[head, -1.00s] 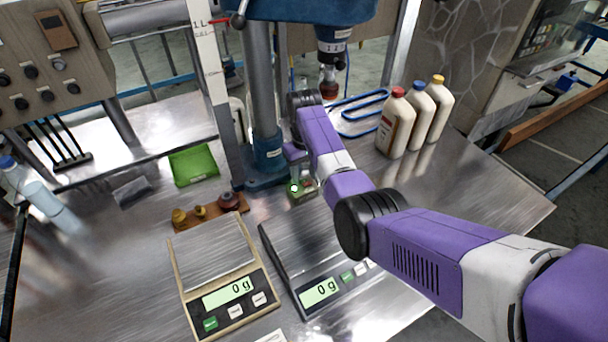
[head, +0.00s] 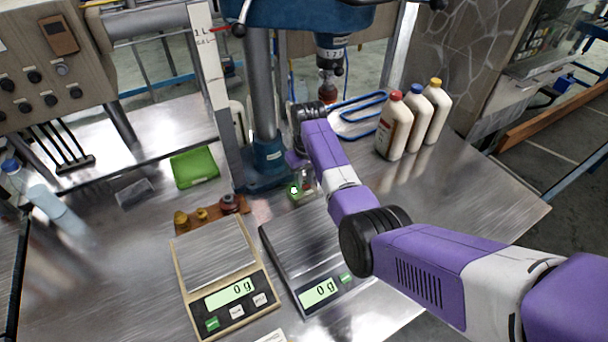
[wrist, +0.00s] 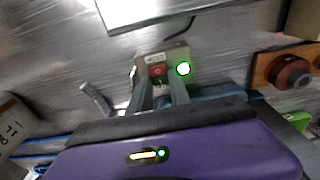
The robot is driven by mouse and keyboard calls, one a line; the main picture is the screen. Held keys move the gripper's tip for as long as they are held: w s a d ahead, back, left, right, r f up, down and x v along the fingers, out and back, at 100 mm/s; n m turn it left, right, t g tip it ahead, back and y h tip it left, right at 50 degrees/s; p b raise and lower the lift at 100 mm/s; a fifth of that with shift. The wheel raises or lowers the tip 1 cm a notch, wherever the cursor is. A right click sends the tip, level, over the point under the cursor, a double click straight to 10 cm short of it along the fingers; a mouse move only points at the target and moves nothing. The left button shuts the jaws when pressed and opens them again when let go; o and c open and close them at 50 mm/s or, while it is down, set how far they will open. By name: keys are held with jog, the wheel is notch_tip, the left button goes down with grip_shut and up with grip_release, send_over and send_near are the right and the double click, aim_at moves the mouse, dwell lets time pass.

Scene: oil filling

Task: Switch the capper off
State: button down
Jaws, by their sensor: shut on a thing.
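The capper (head: 332,50) stands on its post at the back of the steel table. Its small switch box (head: 294,196) sits on the table by the post's foot, with a green lamp (head: 294,189) lit. In the wrist view the box (wrist: 176,54) shows a red switch (wrist: 157,70) beside the glowing green lamp (wrist: 183,68). My gripper (wrist: 161,86) reaches the box with one finger on each side of the red switch and is shut on the box. The exact contact is hard to see. In the head view my wrist partly hides the fingers.
Two scales (head: 228,291) (head: 318,290), both reading 0 g, stand in front of the box. A wooden holder with caps (head: 229,204) is to its left, near a green tray (head: 194,167). Several white bottles (head: 395,125) stand at right. A blue-edged rack (head: 358,112) lies behind my arm.

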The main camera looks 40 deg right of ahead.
jog(key=shift+s+a+t+h+p, duration=0.1)
jog(key=shift+s+t+h+p, duration=0.1)
jog(key=shift+t+p, duration=0.4)
jog(key=shift+s+t+h+p, duration=0.1)
jog(key=shift+t+h+p, duration=0.1)
jog(key=shift+t+p, duration=0.4)
jog(key=c, duration=1.2)
grip_release()
jog(key=shift+r, duration=0.1)
jog(key=b+v, duration=0.1)
jog(key=v, duration=0.6)
jog(key=shift+s+r, duration=0.2)
jog(key=shift+r, duration=0.1)
jog(key=shift+w, duration=0.1)
